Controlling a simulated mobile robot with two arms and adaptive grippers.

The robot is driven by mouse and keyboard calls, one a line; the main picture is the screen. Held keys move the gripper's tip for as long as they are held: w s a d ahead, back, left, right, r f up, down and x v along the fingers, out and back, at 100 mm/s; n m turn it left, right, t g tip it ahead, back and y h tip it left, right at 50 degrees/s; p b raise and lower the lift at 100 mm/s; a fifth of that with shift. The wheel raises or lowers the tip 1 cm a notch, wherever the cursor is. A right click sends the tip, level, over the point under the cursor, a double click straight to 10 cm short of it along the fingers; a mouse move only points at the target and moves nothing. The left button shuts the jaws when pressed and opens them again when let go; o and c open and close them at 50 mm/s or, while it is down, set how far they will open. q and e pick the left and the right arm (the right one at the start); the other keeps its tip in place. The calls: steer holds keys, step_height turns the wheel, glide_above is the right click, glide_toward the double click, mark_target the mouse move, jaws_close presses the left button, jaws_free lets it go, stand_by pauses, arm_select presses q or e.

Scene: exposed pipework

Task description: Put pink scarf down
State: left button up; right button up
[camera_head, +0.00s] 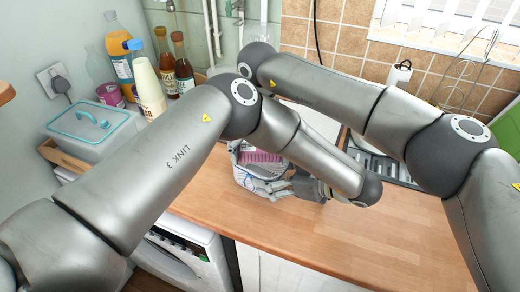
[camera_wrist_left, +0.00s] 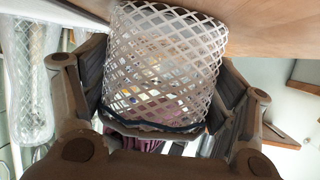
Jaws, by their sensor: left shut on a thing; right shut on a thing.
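A small white lattice basket (camera_head: 246,180) stands at the counter's back, partly behind my left arm. In the left wrist view the basket (camera_wrist_left: 168,60) fills the space between my left gripper's fingers, its dark-edged rim towards the wrist. My left gripper (camera_head: 272,187) is shut on the basket's side. The pink scarf (camera_head: 262,156) shows at the basket's opening; purple-pink cloth (camera_wrist_left: 150,146) shows beyond the rim in the left wrist view. My right gripper (camera_head: 241,146) is just above the basket, at the scarf, mostly hidden by my left arm.
The wooden counter (camera_head: 300,235) is clear in front. Bottles (camera_head: 148,85), a purple tin (camera_head: 110,94) and a lidded grey box (camera_head: 92,128) stand at the left. A dish rack (camera_head: 385,167) and a wire stand (camera_head: 465,75) are at the right. Pipes run up the wall behind.

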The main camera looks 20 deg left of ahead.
mark_target(259, 151)
arm_select(q)
steer(key=shift+f, duration=0.1)
arm_select(e)
steer(key=shift+f, duration=0.25)
steer(key=o, duration=0.9)
step_height(259, 151, up, 13)
steer(key=shift+s+r, duration=0.15)
steer(key=shift+s, duration=0.05)
arm_select(q)
steer(key=o, duration=1)
steer(key=shift+c, duration=0.2)
arm_select(e)
steer(key=shift+w, duration=0.1)
